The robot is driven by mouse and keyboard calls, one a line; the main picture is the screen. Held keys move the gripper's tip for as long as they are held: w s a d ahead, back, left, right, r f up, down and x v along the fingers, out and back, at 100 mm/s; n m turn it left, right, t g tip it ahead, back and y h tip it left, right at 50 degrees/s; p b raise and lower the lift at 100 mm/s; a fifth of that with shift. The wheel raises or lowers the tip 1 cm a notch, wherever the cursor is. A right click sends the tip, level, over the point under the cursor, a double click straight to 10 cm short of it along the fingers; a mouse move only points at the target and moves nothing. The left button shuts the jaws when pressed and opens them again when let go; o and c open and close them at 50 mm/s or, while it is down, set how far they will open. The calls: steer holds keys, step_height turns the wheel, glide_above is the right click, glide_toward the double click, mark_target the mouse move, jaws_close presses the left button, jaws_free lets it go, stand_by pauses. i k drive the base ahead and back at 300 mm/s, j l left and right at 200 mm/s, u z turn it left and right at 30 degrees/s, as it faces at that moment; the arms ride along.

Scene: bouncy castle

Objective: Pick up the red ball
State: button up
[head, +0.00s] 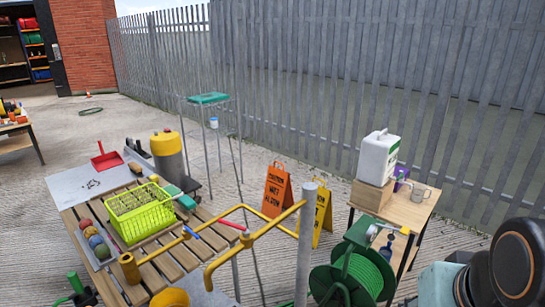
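A small red ball (84,224) sits at the far end of a short row of several balls near the left edge of the slatted wooden table (190,256). The other balls (97,243) in the row are duller in colour and lie close against one another. The row appears to rest in a narrow grey tray, though its details are too small to tell. My gripper is not in view.
A lime-green basket (141,212) stands just right of the balls. Yellow pipework (226,262) crosses the table's front right. A green hose reel (352,270), caution signs (277,190) and a side table (402,210) stand further right. Concrete left of the table is open.

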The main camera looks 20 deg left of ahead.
mark_target(84, 223)
steer(key=k+j+z, duration=0.1)
steer(key=k, duration=0.65)
steer(key=k+j+z, duration=0.2)
steer(key=k+j, duration=0.3)
steer(key=k+j+z, duration=0.1)
steer(key=j, duration=0.25)
steer(key=k+j, duration=0.15)
steer(key=j, duration=0.25)
steer(key=j+z, duration=0.15)
steer(key=j, duration=0.6)
steer(key=k+j+z, duration=0.15)
steer(key=j, duration=0.65)
steer(key=j+z, duration=0.2)
steer(key=j, duration=0.95)
steer(key=j+z, duration=0.2)
steer(key=j, duration=0.95)
steer(key=k, duration=0.05)
